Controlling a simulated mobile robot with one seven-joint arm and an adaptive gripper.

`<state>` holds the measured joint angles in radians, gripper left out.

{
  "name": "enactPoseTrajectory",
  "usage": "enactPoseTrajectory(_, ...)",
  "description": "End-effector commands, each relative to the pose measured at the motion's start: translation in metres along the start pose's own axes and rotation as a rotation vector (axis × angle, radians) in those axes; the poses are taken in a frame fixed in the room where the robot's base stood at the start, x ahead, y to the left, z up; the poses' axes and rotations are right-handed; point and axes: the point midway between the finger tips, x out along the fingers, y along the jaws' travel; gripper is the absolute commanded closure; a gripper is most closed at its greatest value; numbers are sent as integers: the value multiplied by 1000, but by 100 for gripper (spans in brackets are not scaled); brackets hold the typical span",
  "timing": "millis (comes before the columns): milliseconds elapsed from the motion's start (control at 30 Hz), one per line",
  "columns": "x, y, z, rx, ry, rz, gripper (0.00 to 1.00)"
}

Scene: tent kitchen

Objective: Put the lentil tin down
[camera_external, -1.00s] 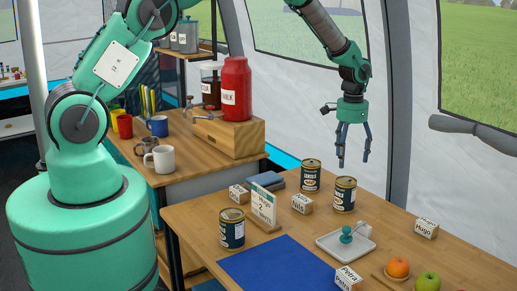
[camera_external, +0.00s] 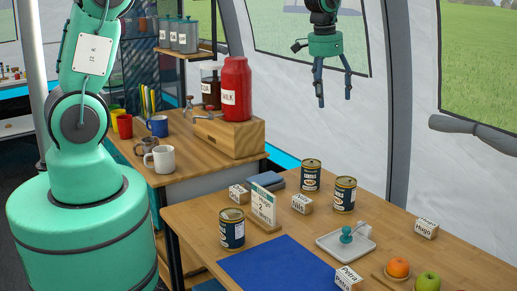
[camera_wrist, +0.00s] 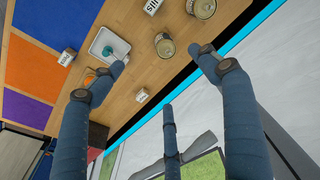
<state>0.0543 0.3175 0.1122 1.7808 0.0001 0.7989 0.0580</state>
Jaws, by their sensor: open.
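Three dark tins with cream bands stand upright on the table: a back one (camera_external: 311,175), one to its right (camera_external: 344,195) and one at the front left (camera_external: 232,229) by the blue mat. I cannot read which is the lentil tin. Two tins also show from above in the wrist view, one near the middle (camera_wrist: 164,45) and one at the top (camera_wrist: 202,9). My gripper (camera_external: 334,100) is open and empty, high above the back of the table, its fingers pointing down and touching nothing. Its spread fingers also show in the wrist view (camera_wrist: 160,75).
A white tray (camera_external: 328,249) with a teal-handled item lies right of the blue mat (camera_external: 275,268). Name cards for Nils (camera_external: 302,204), Hugo (camera_external: 426,229) and Petra (camera_external: 348,279) stand around. An upright sign (camera_external: 264,205) is beside the front-left tin. An orange (camera_external: 398,267) and apple (camera_external: 428,283) lie front right.

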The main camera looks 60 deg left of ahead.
Motion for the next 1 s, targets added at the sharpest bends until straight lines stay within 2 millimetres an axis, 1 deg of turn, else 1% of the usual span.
enactPoseTrajectory(33,-18,-1,8,-3,15,-1,24)
enactPoseTrajectory(100,-38,-2,19,-8,29,-2,24)
enactPoseTrajectory(267,-81,-3,48,-18,62,-5,24)
enactPoseTrajectory(500,-137,-4,98,-32,111,-9,24)
enactPoseTrajectory(667,-168,-4,134,-43,144,-11,24)
enactPoseTrajectory(800,-192,-4,166,-52,173,-13,24)
enactPoseTrajectory(1000,-218,-3,215,-65,213,-16,24)
